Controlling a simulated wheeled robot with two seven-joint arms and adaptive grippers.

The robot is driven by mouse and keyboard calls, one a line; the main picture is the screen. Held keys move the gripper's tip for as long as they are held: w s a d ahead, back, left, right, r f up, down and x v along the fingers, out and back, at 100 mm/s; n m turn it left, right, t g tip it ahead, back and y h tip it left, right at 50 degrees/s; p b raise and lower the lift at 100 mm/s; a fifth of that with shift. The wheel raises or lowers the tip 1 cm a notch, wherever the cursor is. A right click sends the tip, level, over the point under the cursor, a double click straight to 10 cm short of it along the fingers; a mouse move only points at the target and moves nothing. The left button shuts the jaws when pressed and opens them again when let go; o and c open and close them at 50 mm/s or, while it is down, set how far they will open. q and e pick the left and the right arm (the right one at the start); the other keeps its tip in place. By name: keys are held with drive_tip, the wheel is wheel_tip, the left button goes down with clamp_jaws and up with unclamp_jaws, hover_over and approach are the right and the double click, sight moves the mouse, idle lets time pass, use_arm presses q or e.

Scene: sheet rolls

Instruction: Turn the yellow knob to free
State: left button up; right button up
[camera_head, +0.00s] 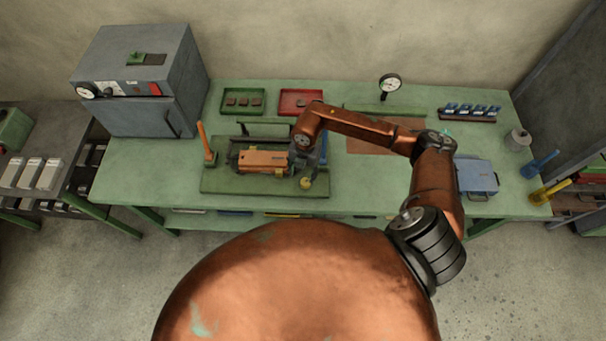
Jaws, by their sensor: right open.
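A small yellow knob (305,183) sits at the front right of a green base plate (225,182) on the workbench. An orange block (262,161) lies in a dark fixture on the same plate, left of the knob. My right arm reaches in from the right, and my right gripper (304,173) points down just above and behind the knob. The gripper is open; its fingers are small and dark here, and I cannot tell whether they touch the knob or stand around it. The knob's markings are too small to read. My left gripper is not in view.
An orange lever (205,142) stands upright at the plate's left, and a blue post (323,150) at its right. A grey oven-like box (140,80), a green tray (243,101), a red tray (300,101) and a dial gauge (390,84) stand behind. A blue case (477,177) lies right.

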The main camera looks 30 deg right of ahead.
sight(306, 181)
drive_tip(key=shift+w+d+f+h, duration=0.1)
drive_tip(key=shift+d+h, duration=0.3)
drive_tip(key=shift+d, duration=0.5)
drive_tip(key=shift+d+f, duration=0.1)
drive_tip(key=shift+f, duration=0.2)
wheel_tip(306, 181, down, 7)
drive_tip(key=shift+r+p, duration=0.1)
drive_tip(key=shift+p, duration=0.5)
drive_tip(key=c, duration=1.1)
